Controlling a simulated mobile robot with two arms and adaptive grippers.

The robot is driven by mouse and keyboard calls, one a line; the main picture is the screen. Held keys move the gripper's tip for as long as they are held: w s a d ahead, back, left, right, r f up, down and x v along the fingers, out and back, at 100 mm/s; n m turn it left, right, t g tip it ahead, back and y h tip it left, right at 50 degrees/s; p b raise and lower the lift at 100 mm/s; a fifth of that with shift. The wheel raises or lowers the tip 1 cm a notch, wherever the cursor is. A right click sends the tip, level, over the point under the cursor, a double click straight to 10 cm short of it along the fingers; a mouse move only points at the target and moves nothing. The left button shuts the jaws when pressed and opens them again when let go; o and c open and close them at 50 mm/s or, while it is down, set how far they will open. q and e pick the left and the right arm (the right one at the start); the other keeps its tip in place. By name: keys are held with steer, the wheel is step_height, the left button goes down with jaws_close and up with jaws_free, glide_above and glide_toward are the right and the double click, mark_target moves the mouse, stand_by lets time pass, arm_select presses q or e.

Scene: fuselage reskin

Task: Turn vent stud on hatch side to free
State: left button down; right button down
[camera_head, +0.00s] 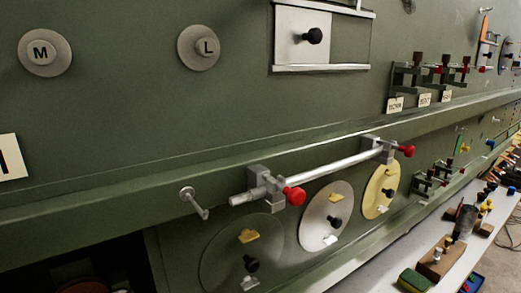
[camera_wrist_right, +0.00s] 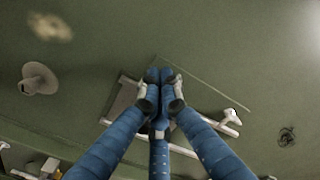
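No part is labelled as the vent stud, so I cannot tell which one it is. In the head view three round plates with black knobs sit low on the green wall: a green plate (camera_head: 222,262), a pale plate (camera_head: 313,228) and a yellow plate (camera_head: 371,199). A framed hatch plate (camera_head: 291,48) with a black knob (camera_head: 313,36) is at the top. My right gripper (camera_wrist_right: 160,84) shows in the right wrist view, its blue fingers drawn together at the tips before a dark grey plate (camera_wrist_right: 124,101). I see nothing clearly held. My left gripper is not in view.
Discs M (camera_head: 45,53) and L (camera_head: 199,47) are at upper left. A peg (camera_head: 195,203) sticks out below the ledge. A bench (camera_head: 385,271) with loose items stands at lower right.

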steer(key=shift+s+a, duration=0.1)
steer(key=b+v, duration=0.1)
steer(key=v, duration=0.5)
steer(key=shift+s+a+b, duration=0.15)
steer(key=shift+a+b, duration=0.05)
steer(key=shift+b, duration=0.15)
